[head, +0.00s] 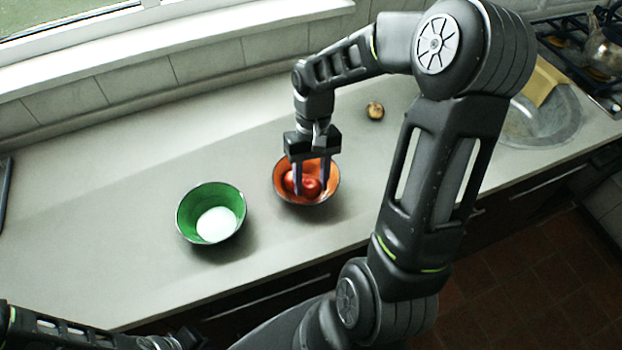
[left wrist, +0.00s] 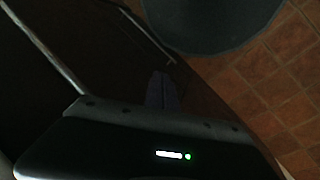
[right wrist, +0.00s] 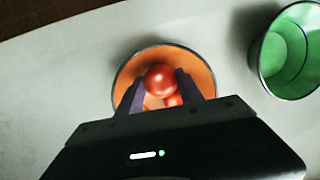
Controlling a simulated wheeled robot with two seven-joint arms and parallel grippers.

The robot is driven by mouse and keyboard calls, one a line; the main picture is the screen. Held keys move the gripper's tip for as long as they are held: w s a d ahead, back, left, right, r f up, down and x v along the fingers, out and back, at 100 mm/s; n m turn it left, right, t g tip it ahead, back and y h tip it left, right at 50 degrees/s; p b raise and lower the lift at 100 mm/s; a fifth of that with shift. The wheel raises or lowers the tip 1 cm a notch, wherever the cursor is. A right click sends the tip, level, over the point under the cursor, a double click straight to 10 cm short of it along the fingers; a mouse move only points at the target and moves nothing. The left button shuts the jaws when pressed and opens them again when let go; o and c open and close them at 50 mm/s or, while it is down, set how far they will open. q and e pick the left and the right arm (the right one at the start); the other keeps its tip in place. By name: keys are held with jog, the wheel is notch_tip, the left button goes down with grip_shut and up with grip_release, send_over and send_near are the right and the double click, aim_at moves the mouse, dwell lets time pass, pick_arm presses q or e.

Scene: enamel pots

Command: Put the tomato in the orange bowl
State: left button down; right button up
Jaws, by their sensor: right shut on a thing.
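The orange bowl (head: 279,191) stands on the counter, and it also shows in the right wrist view (right wrist: 203,75). My right gripper (head: 311,193) points down into the bowl, its fingers shut on a red tomato (head: 312,187). The tomato shows between the fingers in the right wrist view (right wrist: 160,79), inside the bowl's outline. A second red round thing (head: 289,182) lies in the bowl beside it, partly hidden by a finger. My left gripper (left wrist: 161,78) is shut and empty, its fingers together, away from the bowl.
A green bowl (head: 184,218) with a white round thing (head: 216,225) inside stands left of the orange bowl. A small brownish round item (head: 375,111) lies behind to the right. A sink (head: 545,125) and stove (head: 575,45) are at the far right.

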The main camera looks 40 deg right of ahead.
jog(key=shift+f+b, duration=0.3)
jog(key=shift+f, duration=0.25)
jog(key=o, duration=1.1)
jog(key=shift+r, duration=0.15)
jog(key=shift+r+p, duration=0.3)
jog(key=shift+p, duration=0.05)
jog(key=b+v, duration=0.1)
jog(key=v, duration=1.1)
jog(key=shift+r, duration=0.2)
